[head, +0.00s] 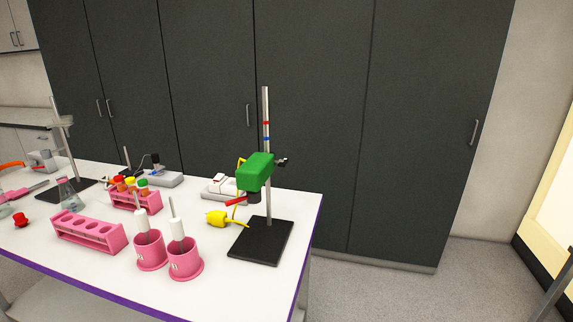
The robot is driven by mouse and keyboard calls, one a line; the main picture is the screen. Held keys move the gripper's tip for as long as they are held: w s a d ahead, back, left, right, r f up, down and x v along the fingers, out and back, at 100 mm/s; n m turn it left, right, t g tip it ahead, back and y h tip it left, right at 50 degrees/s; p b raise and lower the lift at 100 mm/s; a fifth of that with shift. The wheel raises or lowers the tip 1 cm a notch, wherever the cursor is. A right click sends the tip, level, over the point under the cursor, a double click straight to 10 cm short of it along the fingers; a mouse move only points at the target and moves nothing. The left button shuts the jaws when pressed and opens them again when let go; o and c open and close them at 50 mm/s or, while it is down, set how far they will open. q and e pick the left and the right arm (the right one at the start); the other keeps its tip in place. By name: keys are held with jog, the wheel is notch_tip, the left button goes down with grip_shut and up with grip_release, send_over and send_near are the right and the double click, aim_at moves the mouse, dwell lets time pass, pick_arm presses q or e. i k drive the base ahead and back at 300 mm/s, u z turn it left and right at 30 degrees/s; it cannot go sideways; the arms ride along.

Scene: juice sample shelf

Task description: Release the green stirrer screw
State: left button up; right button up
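The green stirrer (256,172) is clamped on an upright metal rod (266,110) that rises from a black base plate (261,241) at the right end of the table. A small dark screw (282,162) sticks out to the right of the rod at the stirrer's height. Its exact shape is too small to tell. A red lever-like part (236,201) and a black cylinder show under the stirrer. A yellow cable runs down to a yellow plug (217,218) on the table. Neither of my grippers is visible in the head view.
Pink cups (184,267) with white-handled tools stand at the table's front. A pink rack (89,235) and a rack of capped tubes (135,202) are to their left, with a flask (69,195). Dark cabinets (310,100) stand behind. Open floor lies right of the table.

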aim_at(282, 162)
jog(key=z, duration=2.2)
jog(key=i, duration=2.65)
jog(key=u, duration=2.85)
